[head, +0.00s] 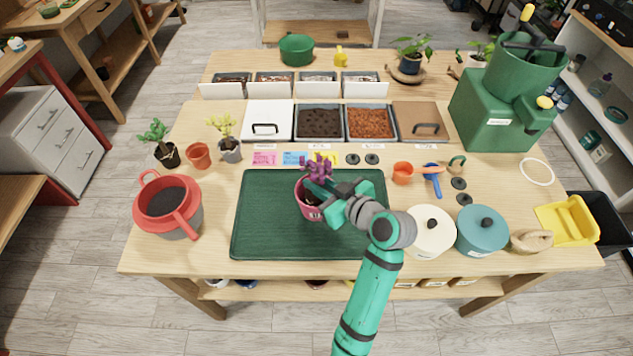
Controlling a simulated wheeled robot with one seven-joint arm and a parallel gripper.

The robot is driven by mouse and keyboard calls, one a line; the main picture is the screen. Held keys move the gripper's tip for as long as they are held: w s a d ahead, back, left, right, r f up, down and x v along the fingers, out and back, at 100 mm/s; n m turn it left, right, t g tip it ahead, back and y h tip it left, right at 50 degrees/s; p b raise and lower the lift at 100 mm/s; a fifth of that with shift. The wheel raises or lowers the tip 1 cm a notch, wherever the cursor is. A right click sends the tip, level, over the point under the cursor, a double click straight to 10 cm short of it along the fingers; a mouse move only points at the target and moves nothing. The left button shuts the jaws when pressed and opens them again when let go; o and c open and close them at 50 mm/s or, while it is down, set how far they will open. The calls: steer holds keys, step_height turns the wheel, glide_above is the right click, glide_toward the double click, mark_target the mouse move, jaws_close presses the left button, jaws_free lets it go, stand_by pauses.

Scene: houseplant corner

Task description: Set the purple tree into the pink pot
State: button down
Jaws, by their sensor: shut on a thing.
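The purple tree (319,167) has its purple crown standing up above the pink pot (309,211), at the pot's back side. My gripper (318,190) reaches in from the right over the pot and is shut on the purple tree. The fingers hide the lower part of the tree, so I cannot tell whether its base touches the soil.
A red and grey pot (168,205) stands left of the mat. White (431,232) and teal (482,230) lidded pots stand to its right. Soil bins (320,122) line the back. A small plant (228,140) and an orange pot (199,155) stand back left. The mat's left part is clear.

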steer(key=shift+f, duration=0.5)
stand_by(0.8)
steer(key=c, duration=1.7)
jaws_free()
steer(key=shift+c, duration=0.2)
steer(key=shift+o, duration=0.4)
steer(key=shift+s+a, duration=0.1)
